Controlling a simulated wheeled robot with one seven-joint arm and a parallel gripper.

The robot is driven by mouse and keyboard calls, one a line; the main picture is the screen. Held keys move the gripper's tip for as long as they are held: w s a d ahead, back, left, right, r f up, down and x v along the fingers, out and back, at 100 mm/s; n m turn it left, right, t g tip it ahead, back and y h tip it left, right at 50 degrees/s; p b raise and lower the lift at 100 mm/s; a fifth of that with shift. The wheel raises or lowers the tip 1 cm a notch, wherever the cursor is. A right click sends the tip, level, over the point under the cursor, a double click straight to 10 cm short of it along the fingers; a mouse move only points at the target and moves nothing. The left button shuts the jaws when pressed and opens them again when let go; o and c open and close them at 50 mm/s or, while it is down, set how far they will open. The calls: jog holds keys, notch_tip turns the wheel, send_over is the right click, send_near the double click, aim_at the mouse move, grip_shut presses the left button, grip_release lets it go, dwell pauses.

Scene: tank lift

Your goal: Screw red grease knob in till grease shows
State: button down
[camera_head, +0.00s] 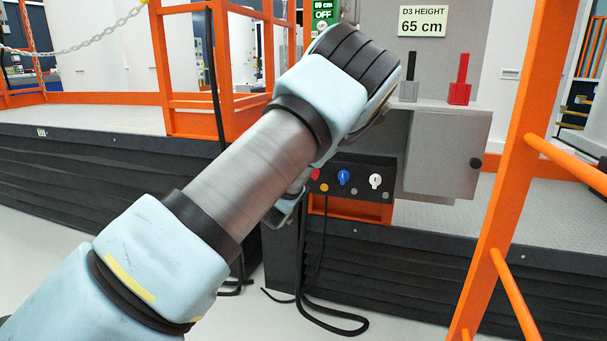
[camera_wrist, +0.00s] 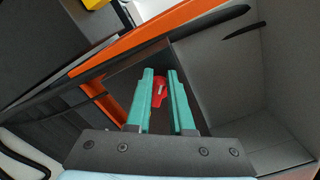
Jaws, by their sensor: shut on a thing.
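The red grease knob (camera_wrist: 159,92) shows between the green fingers of my gripper (camera_wrist: 160,76) in the wrist view. My gripper is shut on it. In the head view the red knob (camera_head: 315,174) is partly hidden by my arm at the left end of a dark panel (camera_head: 358,164). A blue knob (camera_head: 343,177) and a white knob (camera_head: 375,181) sit to its right. My gripper's fingers are hidden behind my arm in the head view. I see no grease, and the knob's seat is hidden.
A grey cabinet (camera_head: 440,150) with black and red levers (camera_head: 461,82) stands right of the panel. Orange rails (camera_head: 520,150) rise at the right. A sign (camera_head: 423,21) reads D3 height 65 cm. A black cable (camera_head: 335,325) lies on the floor below.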

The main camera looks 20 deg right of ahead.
jog(key=m, duration=0.2)
jog(key=s+d+m, duration=0.1)
jog(key=m, duration=0.3)
jog(key=shift+s+d, duration=0.15)
dwell(0.3)
jog(key=shift+f, duration=0.1)
jog(key=c, duration=1)
grip_release()
jog(key=shift+o, duration=0.6)
jog(key=shift+r, duration=0.2)
jog(key=shift+w+a, duration=0.2)
jog(key=p+v, duration=0.1)
jog(key=v, duration=0.9)
jog(key=shift+s+a, duration=0.25)
jog(key=shift+s, duration=0.1)
